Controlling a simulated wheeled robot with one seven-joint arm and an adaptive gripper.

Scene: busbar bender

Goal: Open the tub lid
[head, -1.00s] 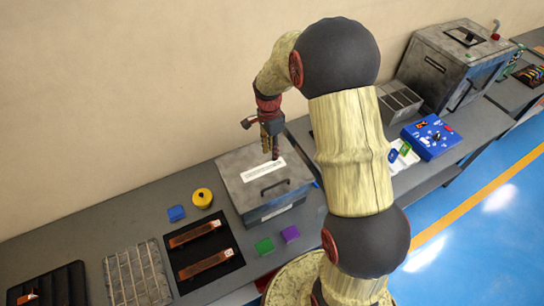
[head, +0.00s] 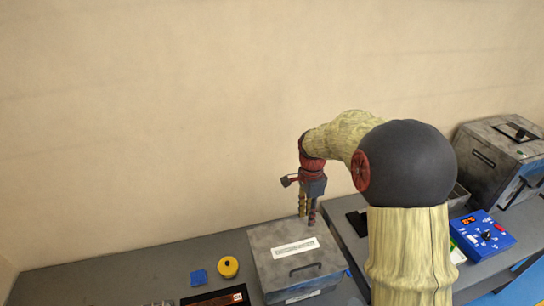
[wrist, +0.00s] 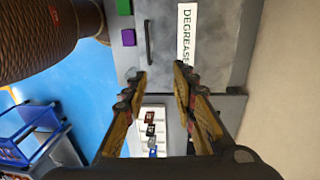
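The tub is a grey metal box in the head view, with a flat closed lid (head: 262,246). The lid bears a white label (head: 295,248) and a dark bar handle (head: 305,270) toward its front. In the wrist view the label (wrist: 187,35) reads "DEGREASE…" and the handle (wrist: 149,42) lies just beyond the fingertips. My gripper (head: 307,217) is above the back right part of the lid, pointing down. In the wrist view my gripper (wrist: 160,76) is open and empty, its fingers apart near the lid's edge. Its exact height above the lid is unclear.
A yellow round pot (head: 228,267) and a blue block (head: 198,277) stand left of the tub. A blue control box (head: 482,235) and a grey cabinet (head: 500,150) are to the right.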

